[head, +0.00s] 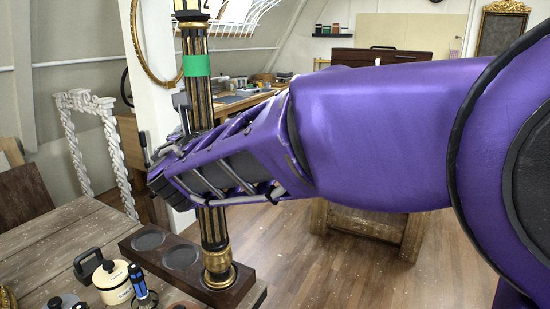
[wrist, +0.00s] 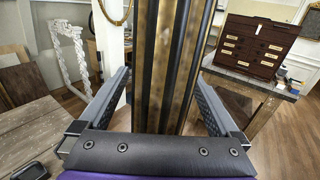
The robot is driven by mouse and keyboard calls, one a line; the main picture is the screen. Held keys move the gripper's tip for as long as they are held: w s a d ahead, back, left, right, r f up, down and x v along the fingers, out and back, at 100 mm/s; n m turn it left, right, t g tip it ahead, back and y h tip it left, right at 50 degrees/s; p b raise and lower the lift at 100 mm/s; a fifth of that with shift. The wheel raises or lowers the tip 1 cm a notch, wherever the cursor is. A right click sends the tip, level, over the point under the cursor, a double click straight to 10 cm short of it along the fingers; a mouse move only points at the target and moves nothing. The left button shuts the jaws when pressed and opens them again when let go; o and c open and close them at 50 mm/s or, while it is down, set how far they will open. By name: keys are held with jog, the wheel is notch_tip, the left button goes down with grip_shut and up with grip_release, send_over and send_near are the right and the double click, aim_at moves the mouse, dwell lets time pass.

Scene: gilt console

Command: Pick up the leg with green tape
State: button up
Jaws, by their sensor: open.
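The leg with green tape (head: 212,228) is a dark, fluted post with gold stripes and a gold foot. It stands upright in a dark wooden block (head: 140,250) at the table's corner. The green tape (head: 197,66) wraps its upper part, above my gripper. My gripper (wrist: 163,85) is open, with one finger on each side of the leg in the wrist view. The leg fills the middle of the gap, with some space showing by both fingers. In the head view my forearm and hand hide the leg's middle.
The block has empty round recesses left of the leg. A cream pot (head: 112,284) and a blue-and-black tool (head: 140,285) sit on the wooden table (head: 45,245). A white carved frame (head: 85,140) leans behind. A wooden chest (wrist: 255,45) stands at the back right.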

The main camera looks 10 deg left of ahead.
aim_at(199, 48)
jog(key=shift+s, duration=0.15)
jog(key=c, duration=1.4)
jog(key=shift+r, duration=0.2)
grip_shut()
notch_tip(199, 48, up, 10)
jog(key=shift+p, duration=0.9)
jog(key=shift+r, duration=0.1)
jog(key=shift+r, duration=2.4)
jog(key=shift+d, duration=0.1)
